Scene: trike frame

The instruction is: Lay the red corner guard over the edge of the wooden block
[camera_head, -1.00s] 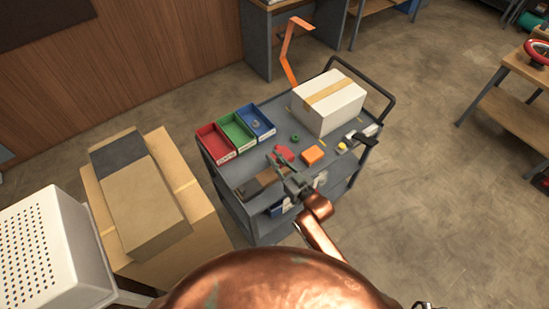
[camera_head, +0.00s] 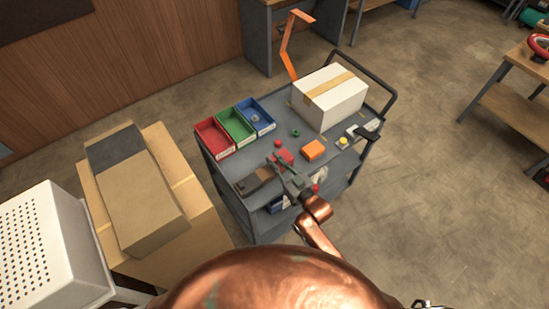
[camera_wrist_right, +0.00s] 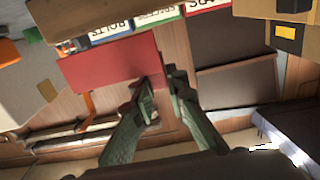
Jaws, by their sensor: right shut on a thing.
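The red corner guard (camera_head: 284,156) is over the cart top in the head view. In the right wrist view the guard (camera_wrist_right: 108,68) shows as a flat red face at the fingertips. My right gripper (camera_head: 280,168) is shut on it; its green fingers (camera_wrist_right: 160,86) meet the guard's right end. The brown wooden block (camera_head: 266,173) lies on the cart just left of the gripper, partly hidden by it. In the wrist view the block (camera_wrist_right: 90,16) appears at the top, apart from the guard in the picture. The gap in height cannot be told. My left gripper is not in view.
Red (camera_head: 214,136), green (camera_head: 236,125) and blue (camera_head: 257,115) bins stand along the cart's left side. A white taped box (camera_head: 335,100) fills the far end. An orange block (camera_head: 314,150) and a small green part (camera_head: 295,132) lie nearby.

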